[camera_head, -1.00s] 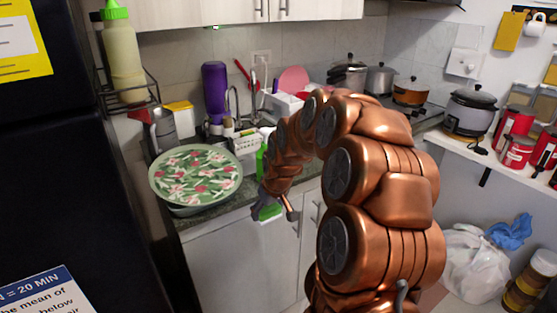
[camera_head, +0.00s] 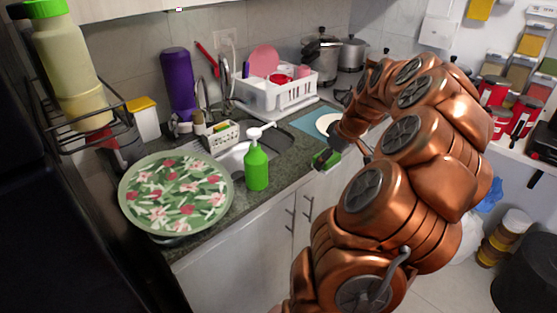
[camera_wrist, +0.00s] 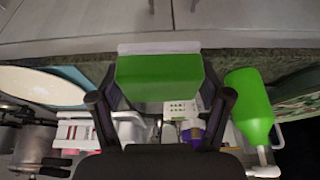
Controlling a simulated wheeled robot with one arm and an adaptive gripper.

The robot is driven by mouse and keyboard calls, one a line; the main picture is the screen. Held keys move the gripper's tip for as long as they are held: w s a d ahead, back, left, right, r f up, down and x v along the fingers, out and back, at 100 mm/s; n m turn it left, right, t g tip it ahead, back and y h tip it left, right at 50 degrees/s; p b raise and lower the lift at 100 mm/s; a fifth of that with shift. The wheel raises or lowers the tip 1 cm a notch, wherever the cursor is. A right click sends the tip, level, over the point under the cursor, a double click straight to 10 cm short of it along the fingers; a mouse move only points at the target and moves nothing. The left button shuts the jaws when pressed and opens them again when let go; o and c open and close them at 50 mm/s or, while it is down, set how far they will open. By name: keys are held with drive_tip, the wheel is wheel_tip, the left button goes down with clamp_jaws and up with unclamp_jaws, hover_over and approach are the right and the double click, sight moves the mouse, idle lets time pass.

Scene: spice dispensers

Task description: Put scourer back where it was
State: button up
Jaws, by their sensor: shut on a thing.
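The scourer (camera_wrist: 158,78) is a green block with a pale layer along one side. In the wrist view it sits between the two dark fingers of my gripper (camera_wrist: 160,105), which is shut on it. In the head view my gripper (camera_head: 343,158) holds the scourer (camera_head: 327,158) near the counter's front edge, right of the green soap bottle (camera_head: 257,167). I cannot tell its exact height above the counter. A small white caddy (camera_head: 219,137) stands behind the soap bottle, by the sink; it also shows beyond the scourer in the wrist view (camera_wrist: 180,108).
A floral tray (camera_head: 178,192) covers the counter's left end. A white dish rack (camera_head: 285,92) with red and pink dishes stands at the back. A white plate (camera_head: 326,123) lies on a blue mat (camera_head: 306,124). A purple bottle (camera_head: 178,82) stands by the wall.

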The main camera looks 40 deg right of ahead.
drive_tip(key=p, duration=0.4)
hover_over(279, 166)
drive_tip(key=s, duration=0.2)
drive_tip(key=shift+w+f, duration=0.2)
drive_tip(key=shift+f, duration=0.5)
drive_tip(key=shift+w+f+p, duration=0.1)
drive_tip(key=shift+f+p, duration=1.05)
drive_tip(key=shift+f, duration=0.6)
drive_tip(key=shift+f, duration=0.2)
drive_tip(key=o, duration=1.2)
drive_tip(key=shift+r, duration=0.2)
drive_tip(key=shift+r+b, duration=0.3)
drive_tip(key=shift+r, duration=0.15)
drive_tip(key=b+v, duration=0.3)
drive_tip(key=v, duration=0.8)
drive_tip(key=shift+r, duration=0.1)
